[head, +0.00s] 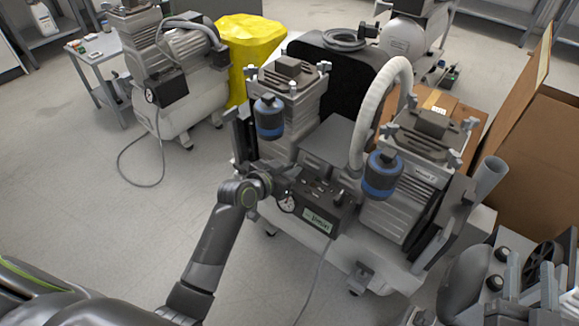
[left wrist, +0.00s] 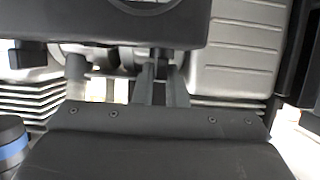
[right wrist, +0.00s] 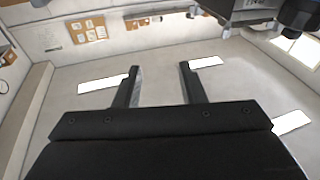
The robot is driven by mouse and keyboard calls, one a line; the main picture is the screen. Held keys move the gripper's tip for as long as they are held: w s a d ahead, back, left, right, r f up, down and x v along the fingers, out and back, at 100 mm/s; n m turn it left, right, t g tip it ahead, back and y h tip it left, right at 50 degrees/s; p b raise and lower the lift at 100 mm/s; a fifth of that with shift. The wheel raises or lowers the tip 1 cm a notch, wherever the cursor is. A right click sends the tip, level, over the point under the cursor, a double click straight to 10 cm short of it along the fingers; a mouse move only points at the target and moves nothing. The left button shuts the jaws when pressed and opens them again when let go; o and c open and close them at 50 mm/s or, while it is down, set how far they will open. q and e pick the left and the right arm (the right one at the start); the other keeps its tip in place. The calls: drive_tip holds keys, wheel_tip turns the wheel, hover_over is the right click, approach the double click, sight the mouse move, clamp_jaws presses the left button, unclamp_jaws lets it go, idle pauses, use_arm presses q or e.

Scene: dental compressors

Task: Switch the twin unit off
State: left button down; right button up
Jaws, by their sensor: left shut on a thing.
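The twin unit (head: 330,147) stands in the middle of the head view, with two ribbed pump heads and two blue-banded filters. Its dark control box (head: 318,207) faces me with a round gauge (head: 287,204), small switches on top and a label. My left gripper (head: 277,178) is at the box's left end, above the gauge. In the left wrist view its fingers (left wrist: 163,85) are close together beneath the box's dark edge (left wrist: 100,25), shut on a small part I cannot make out. My right gripper (head: 530,287) is at the lower right, open and empty in the right wrist view (right wrist: 160,85).
Another compressor (head: 180,80) stands at the back left beside a yellow draped thing (head: 245,45). A large open cardboard box (head: 530,150) stands to the right. A white hose (head: 380,100) arches over the unit.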

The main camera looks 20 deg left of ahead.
use_arm(q)
drive_tip(key=shift+p, duration=0.35)
use_arm(e)
wheel_tip(320, 180, down, 6)
drive_tip(key=g, duration=0.3)
drive_tip(key=shift+s+f+m+g+y, duration=0.15)
drive_tip(key=shift+s+m+g+y, duration=0.15)
drive_tip(key=shift+s+m+g, duration=0.1)
use_arm(q)
drive_tip(key=c, duration=1.5)
unclamp_jaws()
drive_tip(key=shift+o, duration=0.2)
drive_tip(key=shift+s, duration=0.1)
